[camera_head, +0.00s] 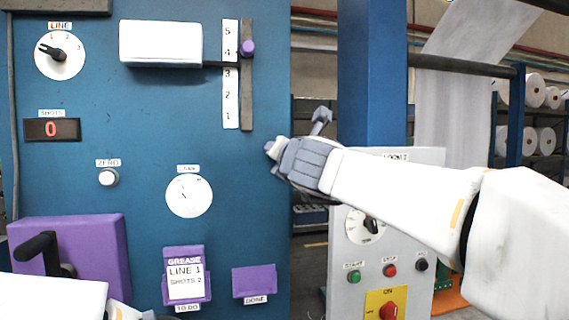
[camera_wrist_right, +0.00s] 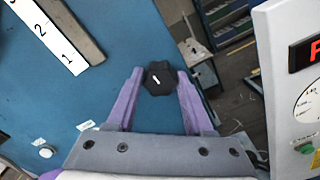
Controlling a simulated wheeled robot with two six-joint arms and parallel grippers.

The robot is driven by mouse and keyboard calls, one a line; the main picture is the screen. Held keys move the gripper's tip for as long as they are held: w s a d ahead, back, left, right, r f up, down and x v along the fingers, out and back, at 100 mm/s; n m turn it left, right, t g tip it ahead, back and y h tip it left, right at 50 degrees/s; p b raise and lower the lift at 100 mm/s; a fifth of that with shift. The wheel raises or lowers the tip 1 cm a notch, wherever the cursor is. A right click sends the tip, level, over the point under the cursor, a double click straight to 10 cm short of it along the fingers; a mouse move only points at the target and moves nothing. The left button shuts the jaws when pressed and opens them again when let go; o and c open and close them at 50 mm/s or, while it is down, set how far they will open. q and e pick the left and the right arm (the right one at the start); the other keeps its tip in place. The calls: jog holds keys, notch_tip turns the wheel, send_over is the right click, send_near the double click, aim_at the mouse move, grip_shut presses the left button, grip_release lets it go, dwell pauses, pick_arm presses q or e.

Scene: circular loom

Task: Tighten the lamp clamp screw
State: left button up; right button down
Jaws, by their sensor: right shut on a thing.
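The clamp screw is a black lobed knob (camera_wrist_right: 158,80) with a short white mark, seen in the right wrist view at the edge of the blue panel. My right gripper (camera_wrist_right: 160,73) has its two purple fingers on either side of the knob and is shut on it. In the head view my right gripper (camera_head: 273,149) is at the right edge of the blue panel (camera_head: 130,130). The knob itself is hidden there. My left arm shows at the bottom left of the head view, with only a sliver of its wrist end. Its fingers are out of sight.
The panel carries a LINE dial (camera_head: 60,55), a slider with a purple knob (camera_head: 248,47), a white lamp-like box (camera_head: 160,43), a round gauge (camera_head: 189,195) and a purple crank box (camera_head: 100,245). A grey control box (camera_head: 405,255) stands behind my right arm.

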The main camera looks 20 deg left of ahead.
jog(key=shift+c, duration=2)
grip_release()
jog(key=shift+m, duration=0.3)
jog(key=b+v, duration=0.2)
jog(key=v, duration=0.5)
